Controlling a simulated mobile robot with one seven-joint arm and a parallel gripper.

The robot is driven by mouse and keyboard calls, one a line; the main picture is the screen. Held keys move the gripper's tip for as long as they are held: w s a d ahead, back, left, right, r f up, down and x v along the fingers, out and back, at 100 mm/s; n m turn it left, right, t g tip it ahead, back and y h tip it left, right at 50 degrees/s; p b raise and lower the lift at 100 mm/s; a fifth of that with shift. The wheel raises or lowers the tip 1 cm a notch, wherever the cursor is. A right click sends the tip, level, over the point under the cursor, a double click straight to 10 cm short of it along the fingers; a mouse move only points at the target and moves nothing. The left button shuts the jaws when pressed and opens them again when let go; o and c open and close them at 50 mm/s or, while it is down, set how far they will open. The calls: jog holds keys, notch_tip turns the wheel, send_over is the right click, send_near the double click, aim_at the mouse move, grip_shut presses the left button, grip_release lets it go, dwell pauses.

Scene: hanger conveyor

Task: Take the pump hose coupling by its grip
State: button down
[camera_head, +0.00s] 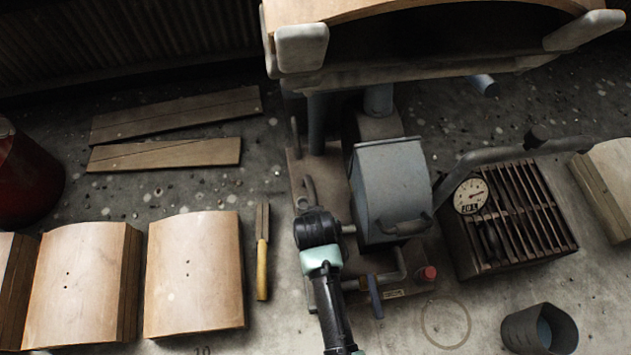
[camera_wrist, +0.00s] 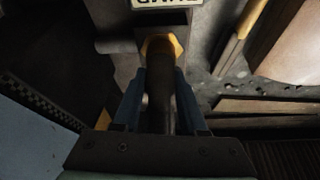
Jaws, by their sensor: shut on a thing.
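In the wrist view, my gripper (camera_wrist: 160,98) has its two blue fingers closed on either side of a dark cylindrical grip. This is the pump hose coupling (camera_wrist: 163,65); a yellow hexagonal collar shows at its far end. The collar meets a dark block with an upside-down label (camera_wrist: 165,4) that seems to read PUMP. In the head view, my black arm with a mint ring reaches up from the bottom to the left side of the blue-grey pump housing (camera_head: 390,190). My fingers and the coupling are hidden there under my wrist.
A dark box with a gauge and slats (camera_head: 515,215) stands right of the pump, with a grey cup (camera_head: 540,328) below it. A yellow-handled tool (camera_head: 262,255) and curved wooden panels (camera_head: 195,275) lie to the left. A wooden seat-like piece (camera_head: 400,12) overhangs the top.

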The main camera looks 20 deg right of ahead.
notch_tip(320, 180, up, 10)
jog(key=p, duration=0.8)
